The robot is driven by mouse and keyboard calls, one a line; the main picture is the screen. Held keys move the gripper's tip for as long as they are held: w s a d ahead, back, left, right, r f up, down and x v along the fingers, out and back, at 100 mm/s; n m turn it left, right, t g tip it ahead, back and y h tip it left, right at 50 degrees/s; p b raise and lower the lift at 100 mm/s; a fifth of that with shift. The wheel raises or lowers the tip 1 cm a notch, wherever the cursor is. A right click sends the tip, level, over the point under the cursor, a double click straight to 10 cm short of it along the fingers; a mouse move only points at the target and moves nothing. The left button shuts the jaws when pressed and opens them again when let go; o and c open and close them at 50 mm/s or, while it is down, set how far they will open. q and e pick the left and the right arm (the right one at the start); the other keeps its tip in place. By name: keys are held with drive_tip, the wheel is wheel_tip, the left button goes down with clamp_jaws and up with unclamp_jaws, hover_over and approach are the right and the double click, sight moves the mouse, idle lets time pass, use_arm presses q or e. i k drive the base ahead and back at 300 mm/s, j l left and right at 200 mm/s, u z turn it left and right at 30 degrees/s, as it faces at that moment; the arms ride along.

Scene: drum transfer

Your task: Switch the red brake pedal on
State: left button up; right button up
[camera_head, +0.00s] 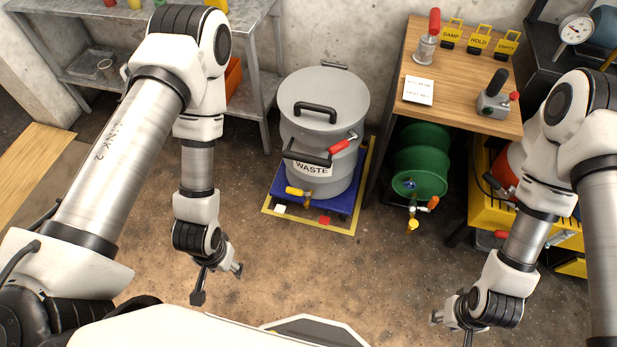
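The red brake pedal (324,219) is a small red tab at the front right of the blue dolly (346,207) under the grey WASTE drum (341,115). Whether it is pressed or raised is too small to tell. A white tab (279,209) sits at the dolly's front left. My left gripper (219,284) hangs left of and nearer than the dolly, fingers apart and empty. My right gripper (452,329) is low at the right, well apart from the pedal, its fingers spread and empty, partly cut off by the bottom edge.
A yellow-handled tap (298,191) juts from the drum's front above the dolly. A yellow floor outline (272,214) surrounds the dolly. A green drum (420,160) lies under the wooden bench (416,53) to the right. The floor (330,275) in front of the dolly is clear.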

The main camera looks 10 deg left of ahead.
sight(324, 220)
drive_tip(key=i+l+u, duration=0.15)
drive_tip(key=l, duration=0.15)
drive_tip(key=i+l+u, duration=0.15)
drive_tip(key=l, duration=0.15)
drive_tip(key=i+l+u, duration=0.15)
drive_tip(key=l, duration=0.2)
drive_tip(key=i+l+u, duration=0.15)
drive_tip(key=l, duration=0.2)
